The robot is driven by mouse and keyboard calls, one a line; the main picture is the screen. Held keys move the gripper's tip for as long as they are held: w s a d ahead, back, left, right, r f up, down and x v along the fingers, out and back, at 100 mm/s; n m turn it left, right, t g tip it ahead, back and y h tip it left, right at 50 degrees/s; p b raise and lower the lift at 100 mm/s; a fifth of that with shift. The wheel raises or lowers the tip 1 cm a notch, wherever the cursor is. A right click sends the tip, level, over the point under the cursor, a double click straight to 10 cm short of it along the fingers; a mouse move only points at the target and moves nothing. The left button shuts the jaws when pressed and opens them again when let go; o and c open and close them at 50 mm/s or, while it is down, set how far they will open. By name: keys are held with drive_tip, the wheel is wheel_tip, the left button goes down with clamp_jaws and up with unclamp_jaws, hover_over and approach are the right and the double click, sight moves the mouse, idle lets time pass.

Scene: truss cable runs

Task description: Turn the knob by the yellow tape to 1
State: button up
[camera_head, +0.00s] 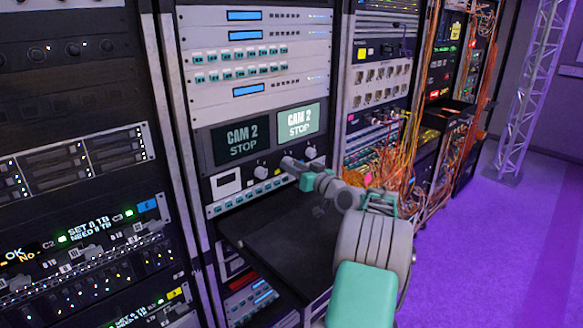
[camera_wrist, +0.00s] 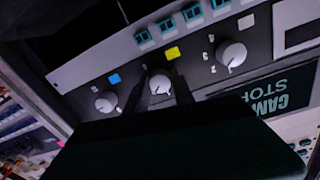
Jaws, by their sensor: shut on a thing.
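In the wrist view, three white knobs stand in a row on a dark panel. The middle knob (camera_wrist: 160,85) has the yellow tape (camera_wrist: 172,53) beside it. My gripper (camera_wrist: 164,88) has a dark finger on each side of this knob and is shut on it. Its pointer and numbers are too small or covered to read.
The knob by blue tape (camera_wrist: 105,101) and the knob by white tape (camera_wrist: 231,53) flank the held one closely. Two screens (camera_head: 240,140) reading CAM 2 STOP sit above. A black shelf (camera_head: 275,235) juts out below my arm. Orange cables (camera_head: 385,150) hang at right.

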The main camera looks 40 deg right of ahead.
clamp_jaws()
drive_tip(key=shift+f+b, duration=0.1)
drive_tip(key=shift+b, duration=0.3)
drive_tip(key=shift+f+b, duration=0.1)
drive_tip(key=shift+b, duration=0.3)
drive_tip(key=n+b, duration=0.5)
drive_tip(key=b, duration=0.4)
drive_tip(key=n+b, duration=0.5)
drive_tip(key=b, duration=0.5)
drive_tip(key=shift+d+t+y, duration=0.1)
drive_tip(key=shift+t+y, duration=0.2)
drive_tip(key=shift+r+b, duration=0.3)
